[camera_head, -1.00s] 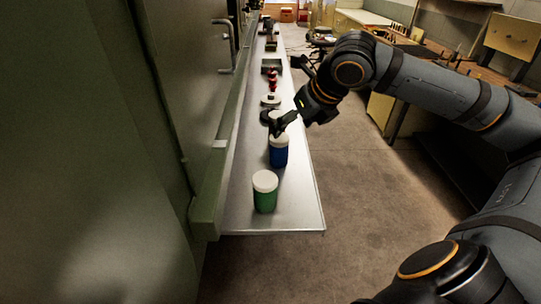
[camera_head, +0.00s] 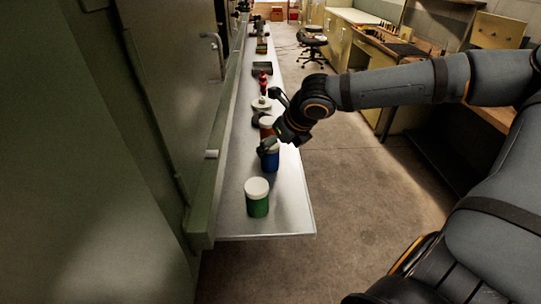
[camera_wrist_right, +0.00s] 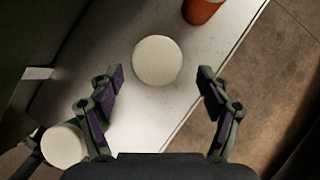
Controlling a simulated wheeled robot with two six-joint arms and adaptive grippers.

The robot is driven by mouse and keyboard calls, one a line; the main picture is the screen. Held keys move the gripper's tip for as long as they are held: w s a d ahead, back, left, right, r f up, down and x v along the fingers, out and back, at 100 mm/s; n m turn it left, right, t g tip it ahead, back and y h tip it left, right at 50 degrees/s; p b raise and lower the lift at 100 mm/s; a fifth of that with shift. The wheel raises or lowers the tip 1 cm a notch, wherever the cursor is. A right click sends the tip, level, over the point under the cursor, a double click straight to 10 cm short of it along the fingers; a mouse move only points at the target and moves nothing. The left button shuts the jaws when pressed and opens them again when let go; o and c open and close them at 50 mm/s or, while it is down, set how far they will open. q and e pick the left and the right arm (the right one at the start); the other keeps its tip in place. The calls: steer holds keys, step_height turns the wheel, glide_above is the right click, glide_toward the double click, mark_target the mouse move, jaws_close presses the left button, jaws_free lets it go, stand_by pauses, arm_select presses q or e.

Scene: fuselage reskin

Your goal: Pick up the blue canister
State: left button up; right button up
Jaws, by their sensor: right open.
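The blue canister (camera_head: 270,161) stands upright on the metal shelf in the head view, its top partly hidden by my right gripper (camera_head: 275,120). In the right wrist view its round white lid (camera_wrist_right: 157,61) shows from above, and its body is hidden under the lid. My right gripper (camera_wrist_right: 159,93) is open and empty in that view. Its two fingers lie left and right of the lid, apart from it, with the lid a little beyond the line between the fingertips. My left gripper is in no view.
The metal shelf (camera_head: 288,214) runs along a green wall (camera_head: 160,110). A green canister with a white lid (camera_head: 257,198) stands nearer, and an orange-red canister (camera_wrist_right: 203,9) stands beyond the blue one. Several small items lie farther along. Open floor is to the right.

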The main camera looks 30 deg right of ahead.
steer(key=x, duration=0.1)
steer(key=b+x, duration=0.1)
steer(key=x, duration=0.1)
steer(key=shift+w+a+f, duration=0.15)
steer(key=shift+a+f, duration=0.1)
steer(key=shift+w+f, duration=0.25)
steer(key=shift+r, duration=0.1)
